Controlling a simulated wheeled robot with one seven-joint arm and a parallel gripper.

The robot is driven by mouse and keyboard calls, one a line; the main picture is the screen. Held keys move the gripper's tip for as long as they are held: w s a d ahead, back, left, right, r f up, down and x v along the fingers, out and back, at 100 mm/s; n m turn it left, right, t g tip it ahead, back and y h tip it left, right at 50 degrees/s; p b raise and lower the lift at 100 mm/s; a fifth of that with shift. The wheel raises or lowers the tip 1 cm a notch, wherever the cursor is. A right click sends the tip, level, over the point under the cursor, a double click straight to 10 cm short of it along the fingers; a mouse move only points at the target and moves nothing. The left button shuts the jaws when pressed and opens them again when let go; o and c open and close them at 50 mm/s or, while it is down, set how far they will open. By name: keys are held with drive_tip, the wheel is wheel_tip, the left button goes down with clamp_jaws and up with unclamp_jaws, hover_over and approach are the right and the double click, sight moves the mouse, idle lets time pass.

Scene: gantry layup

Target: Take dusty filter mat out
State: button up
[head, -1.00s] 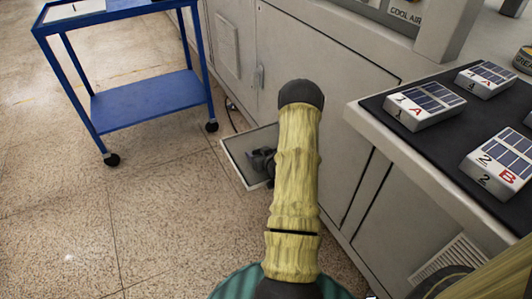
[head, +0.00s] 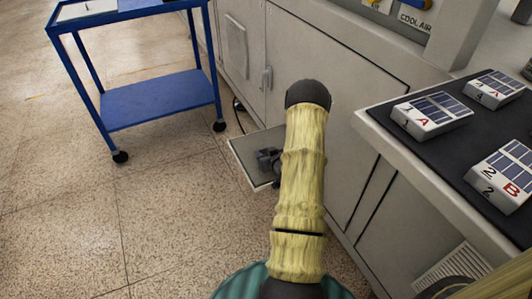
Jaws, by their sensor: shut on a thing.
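A flat grey panel with a pale rim, which I take for the dusty filter mat (head: 246,156), shows low in front of the grey cabinet, left of my arm. My gripper (head: 267,160) is a small dark shape at the panel's right part, shut on it. My arm hides the panel's right end and most of the gripper, so the fingertips are not clear. I cannot tell whether the panel is still partly in the cabinet.
A blue cart (head: 160,98) stands at the upper left. The cabinet (head: 310,55) fills the back. A bench with a dark mat (head: 448,146) and several numbered solar-panel boxes (head: 432,114) is at right. The tiled floor (head: 170,220) at left is clear.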

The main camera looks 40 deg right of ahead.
drive_tip(key=r+p, duration=0.1)
drive_tip(key=r, duration=0.1)
drive_tip(key=r+p, duration=0.1)
drive_tip(key=r, duration=0.1)
drive_tip(key=r+p, duration=0.1)
drive_tip(key=r, duration=0.1)
drive_tip(key=shift+w+a+r, duration=0.1)
drive_tip(key=shift+a+r, duration=0.15)
drive_tip(key=shift+a, duration=0.1)
drive_tip(key=w+a+p, duration=0.2)
drive_tip(key=a+p, duration=0.1)
drive_tip(key=a, duration=1.5)
drive_tip(key=shift+w+a+f, duration=0.25)
drive_tip(key=shift+a, duration=0.05)
